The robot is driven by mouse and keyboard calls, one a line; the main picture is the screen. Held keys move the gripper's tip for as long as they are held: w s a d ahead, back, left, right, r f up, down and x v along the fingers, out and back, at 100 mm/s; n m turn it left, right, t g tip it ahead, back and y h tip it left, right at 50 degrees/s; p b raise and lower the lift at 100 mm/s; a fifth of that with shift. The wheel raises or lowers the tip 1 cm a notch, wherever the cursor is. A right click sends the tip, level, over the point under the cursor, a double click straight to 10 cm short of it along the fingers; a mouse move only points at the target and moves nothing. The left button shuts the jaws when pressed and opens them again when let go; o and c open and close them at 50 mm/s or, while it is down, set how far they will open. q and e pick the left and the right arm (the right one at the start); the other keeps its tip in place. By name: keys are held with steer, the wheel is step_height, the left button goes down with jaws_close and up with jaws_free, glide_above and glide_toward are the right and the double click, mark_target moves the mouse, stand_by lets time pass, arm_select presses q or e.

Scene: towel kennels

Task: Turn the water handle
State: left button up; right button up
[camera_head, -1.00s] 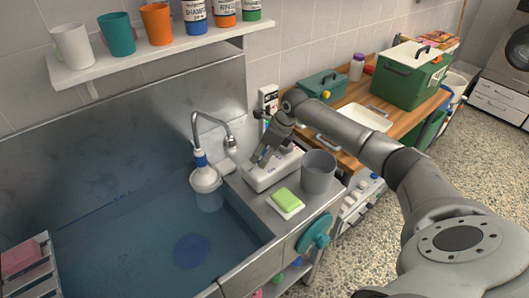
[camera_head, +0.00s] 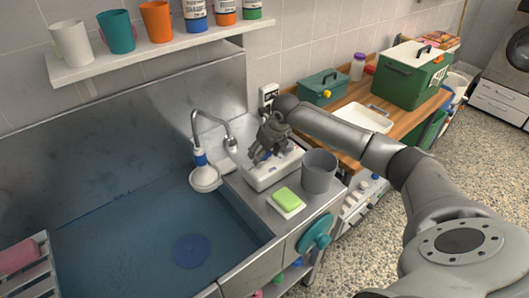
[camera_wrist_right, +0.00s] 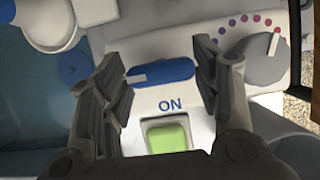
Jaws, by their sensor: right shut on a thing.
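The water handle is a blue bar with a white mark at its left end; it lies crosswise in the right wrist view (camera_wrist_right: 160,73). It sits on a white control box (camera_head: 262,181) above the printed word "ON". My right gripper (camera_head: 262,156) is over the box in the head view. In the right wrist view its two fingers (camera_wrist_right: 160,80) stand at either end of the handle, shut on it. My left gripper is not in view.
A grey cup (camera_head: 319,172) and a green bar on a white dish (camera_head: 287,200) stand close in front of the box. A grey dial (camera_wrist_right: 267,65) with coloured dots sits beside the handle. The sink (camera_head: 110,245) lies to the left; a wooden counter (camera_head: 350,93) is behind.

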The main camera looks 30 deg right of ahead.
steer(key=o, duration=1)
steer(key=shift+r, duration=0.1)
steer(key=v, duration=1.2)
